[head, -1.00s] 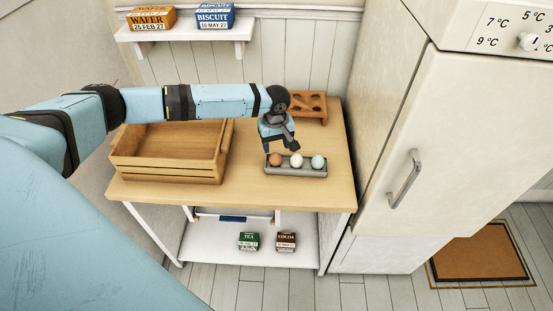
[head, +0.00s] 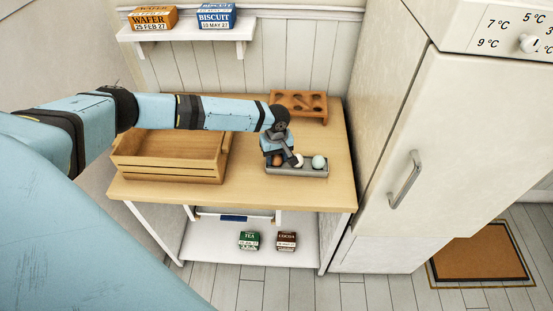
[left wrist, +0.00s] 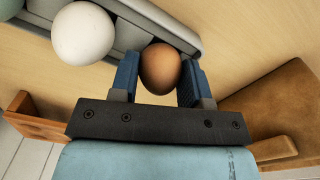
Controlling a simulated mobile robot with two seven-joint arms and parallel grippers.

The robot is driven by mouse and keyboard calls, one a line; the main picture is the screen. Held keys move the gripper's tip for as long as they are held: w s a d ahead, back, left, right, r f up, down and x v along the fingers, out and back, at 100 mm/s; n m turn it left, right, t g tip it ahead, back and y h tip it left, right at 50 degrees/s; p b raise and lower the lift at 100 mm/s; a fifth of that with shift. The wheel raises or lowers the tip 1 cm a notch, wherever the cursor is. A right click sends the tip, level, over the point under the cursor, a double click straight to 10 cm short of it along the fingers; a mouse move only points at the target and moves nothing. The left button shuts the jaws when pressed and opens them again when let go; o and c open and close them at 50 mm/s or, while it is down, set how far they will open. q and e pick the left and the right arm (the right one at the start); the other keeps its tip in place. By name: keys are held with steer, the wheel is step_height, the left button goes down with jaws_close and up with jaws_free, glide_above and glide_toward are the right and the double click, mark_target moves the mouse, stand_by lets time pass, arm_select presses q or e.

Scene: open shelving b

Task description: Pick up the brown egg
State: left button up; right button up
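The brown egg (left wrist: 160,68) sits in the end slot of a grey egg tray (head: 310,174) on the wooden table. In the left wrist view it lies between the two fingers of my left gripper (left wrist: 160,80), which are spread on either side of it; a narrow gap shows at the left finger, and contact on the right is unclear. In the head view my left gripper (head: 283,160) is low over the tray and partly hides the brown egg (head: 277,161). A white egg (left wrist: 83,33) is beside it, and a pale green egg (head: 319,162) is at the far end. My right gripper is not seen.
A wooden crate (head: 170,173) stands on the table left of the tray. A brown holder with round holes (head: 313,108) is behind it. The fridge (head: 440,130) rises to the right. Table space in front of the tray is clear.

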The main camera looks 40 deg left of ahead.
arm_select(q)
steer(key=shift+r, duration=0.1)
step_height(320, 180, up, 18)
steer(key=r, duration=0.1)
steer(key=w+a+f+p, duration=0.1)
steer(key=w+a+p, duration=0.55)
steer(key=w, duration=0.35)
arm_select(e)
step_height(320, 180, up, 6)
arm_select(q)
steer(key=w+a+f+b, duration=0.7)
steer(key=w+f+b, duration=0.3)
steer(key=b, duration=0.6)
steer(key=shift+w, duration=0.4)
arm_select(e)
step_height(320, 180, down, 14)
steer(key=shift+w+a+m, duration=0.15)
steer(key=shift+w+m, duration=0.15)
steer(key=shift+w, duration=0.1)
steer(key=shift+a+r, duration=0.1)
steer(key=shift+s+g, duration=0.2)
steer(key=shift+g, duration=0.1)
